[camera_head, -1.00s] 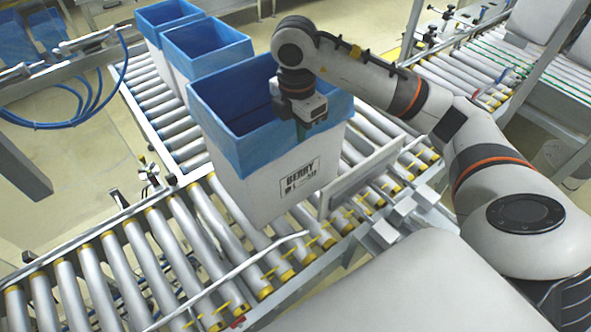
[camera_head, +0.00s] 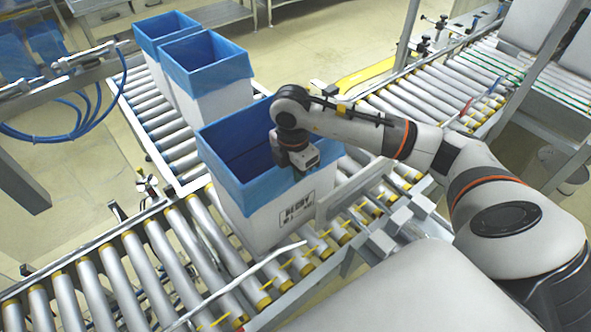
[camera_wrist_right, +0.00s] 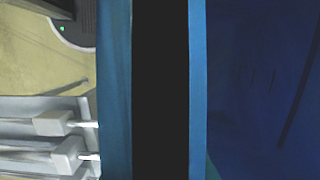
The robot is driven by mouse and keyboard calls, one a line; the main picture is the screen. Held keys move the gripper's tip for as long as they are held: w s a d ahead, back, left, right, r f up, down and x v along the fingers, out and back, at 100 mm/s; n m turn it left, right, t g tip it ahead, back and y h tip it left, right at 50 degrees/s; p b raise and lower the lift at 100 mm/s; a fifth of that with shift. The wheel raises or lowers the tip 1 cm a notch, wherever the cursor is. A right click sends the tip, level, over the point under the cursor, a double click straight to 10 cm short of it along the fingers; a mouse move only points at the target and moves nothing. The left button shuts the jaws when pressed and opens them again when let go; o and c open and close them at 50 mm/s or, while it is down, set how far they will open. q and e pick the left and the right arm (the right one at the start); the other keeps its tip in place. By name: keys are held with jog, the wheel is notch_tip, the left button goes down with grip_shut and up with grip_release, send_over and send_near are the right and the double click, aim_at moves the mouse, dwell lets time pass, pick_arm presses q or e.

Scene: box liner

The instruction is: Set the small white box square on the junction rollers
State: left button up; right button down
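The small white box (camera_head: 277,218) has a blue liner folded over its rim and a printed label on its front. It stands upright at the roller junction in the head view and appears to rest on the rollers (camera_head: 185,245). My right gripper (camera_head: 303,166) is at the box's right rim, pointing down and shut on the wall; its fingertips are hidden. In the right wrist view, blue liner (camera_wrist_right: 198,90) runs along both sides of a dark central band. My left gripper is not in view.
Two more blue-lined white boxes (camera_head: 222,102) stand behind on the left roller lane. A flat guide plate (camera_head: 343,196) is close to the box's right side. A thin rail (camera_head: 270,256) runs in front. Another roller conveyor (camera_head: 430,95) lies at the back right.

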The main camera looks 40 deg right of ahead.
jog(key=c, duration=1.6)
grip_release()
jog(key=r, duration=1)
jog(key=shift+a+r+b, duration=0.25)
jog(key=shift+r+b, duration=0.05)
jog(key=shift+b, duration=0.1)
jog(key=shift+r, duration=0.75)
